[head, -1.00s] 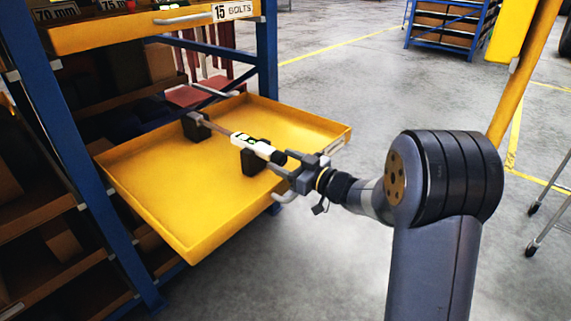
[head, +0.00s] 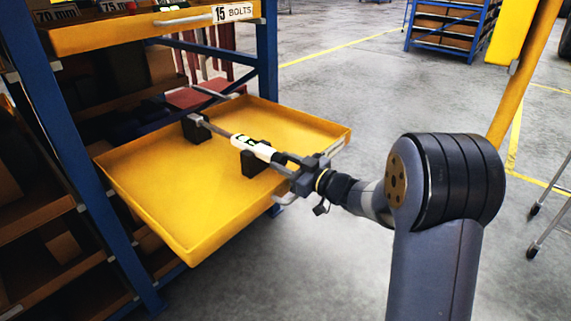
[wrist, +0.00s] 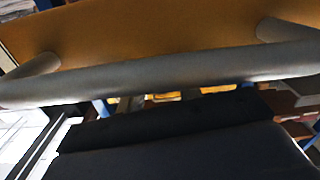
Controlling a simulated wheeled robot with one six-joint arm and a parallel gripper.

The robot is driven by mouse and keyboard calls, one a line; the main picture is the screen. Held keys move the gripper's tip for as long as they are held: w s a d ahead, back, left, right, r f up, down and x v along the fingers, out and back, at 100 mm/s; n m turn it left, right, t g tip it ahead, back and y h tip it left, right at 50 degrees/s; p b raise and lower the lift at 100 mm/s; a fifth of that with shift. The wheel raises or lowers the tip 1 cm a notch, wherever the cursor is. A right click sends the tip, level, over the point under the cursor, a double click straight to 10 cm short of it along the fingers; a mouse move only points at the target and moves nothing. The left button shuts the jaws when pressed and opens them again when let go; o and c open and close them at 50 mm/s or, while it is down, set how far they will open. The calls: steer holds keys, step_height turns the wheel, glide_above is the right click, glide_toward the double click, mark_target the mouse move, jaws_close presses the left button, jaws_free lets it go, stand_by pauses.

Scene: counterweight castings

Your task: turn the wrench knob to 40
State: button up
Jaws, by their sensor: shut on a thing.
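The wrench (head: 225,134) lies across two black cradles in a yellow tray. Its white sleeve (head: 255,148) bears dark marks too small to read. Its knob end points toward my arm and is mostly hidden by the jaws. My gripper (head: 286,160) is shut on the knob, reaching in over the tray's front edge. In the wrist view a dark block fills the lower part, and neither the knob nor the scale can be made out there.
The yellow tray (head: 190,240) juts out of a blue rack (head: 70,130). Its grey front handle (wrist: 160,75) crosses close in the wrist view. A drawer marked 15 BOLTS (head: 150,30) is above. Open floor (head: 350,90) lies to the right.

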steer(key=shift+n, duration=0.4)
steer(key=o, duration=1)
steer(key=shift+c, duration=0.2)
steer(key=p+v, duration=0.2)
steer(key=v, duration=0.9)
steer(key=shift+p, duration=0.4)
